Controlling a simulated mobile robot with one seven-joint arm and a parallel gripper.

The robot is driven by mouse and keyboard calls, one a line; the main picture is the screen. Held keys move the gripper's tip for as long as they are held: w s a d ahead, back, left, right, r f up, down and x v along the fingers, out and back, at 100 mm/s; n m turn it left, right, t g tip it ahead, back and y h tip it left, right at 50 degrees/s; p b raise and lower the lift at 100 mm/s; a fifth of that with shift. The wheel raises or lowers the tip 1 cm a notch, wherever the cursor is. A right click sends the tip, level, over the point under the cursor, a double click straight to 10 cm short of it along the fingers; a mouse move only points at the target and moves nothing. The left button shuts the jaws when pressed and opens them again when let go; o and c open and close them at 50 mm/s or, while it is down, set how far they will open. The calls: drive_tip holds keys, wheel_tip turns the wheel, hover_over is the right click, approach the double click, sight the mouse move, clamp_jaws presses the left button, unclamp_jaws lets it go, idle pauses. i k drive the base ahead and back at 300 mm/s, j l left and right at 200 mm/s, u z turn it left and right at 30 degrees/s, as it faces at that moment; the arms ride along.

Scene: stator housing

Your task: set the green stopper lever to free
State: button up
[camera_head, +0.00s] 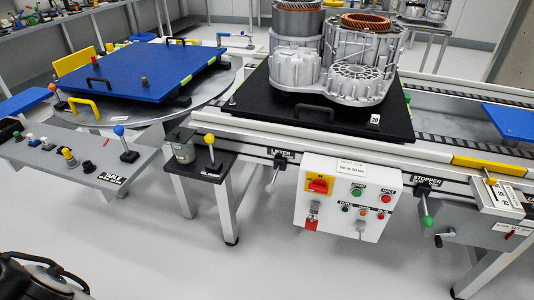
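The green stopper lever (428,221) is on the front of the conveyor rail at the right. Its green ball knob hangs at the lower end of a thin dark rod, below the black STOPPER label (428,182). The rod points almost straight down, tilted slightly. Any position marks beside the lever are too small to read. No gripper fingers show in this view. Only a dark rounded part with a cable, which looks like part of my arm, shows at the bottom left corner, far from the lever.
A white control box (346,200) with buttons and a red-yellow switch hangs left of the lever. A lever under the LIFTER label (282,153) is further left. A grey box (497,200) and black-knobbed handle (440,240) sit to the right. The floor in front is clear.

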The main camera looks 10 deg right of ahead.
sight(428, 222)
drive_tip(key=z, duration=1.3)
